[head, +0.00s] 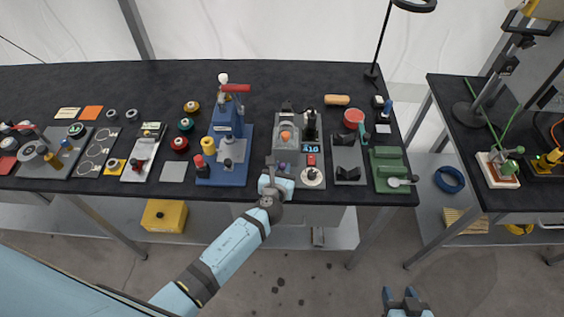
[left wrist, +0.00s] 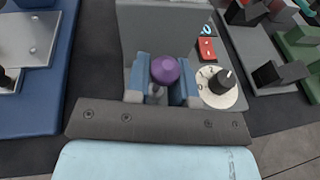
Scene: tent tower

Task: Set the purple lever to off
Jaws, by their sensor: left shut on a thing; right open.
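The purple lever has a round purple knob (left wrist: 165,70) and stands at the front of a grey machine (left wrist: 160,22). In the left wrist view the knob sits between the two blue fingers of my left gripper (left wrist: 163,88), which is shut on the lever. In the head view my left gripper (head: 278,172) is at the front edge of the machine (head: 287,137), and a bit of the purple knob (head: 283,165) shows. The gripper hides most of the lever's stem. My right gripper (head: 402,296) is open and empty, low over the floor.
Right of the lever are a white dial with a black knob (left wrist: 220,86), a red switch (left wrist: 207,50) and a small blue display (head: 310,148). A blue press (head: 226,130) stands left. Grey V-blocks (head: 347,158) and a green fixture (head: 388,165) stand right.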

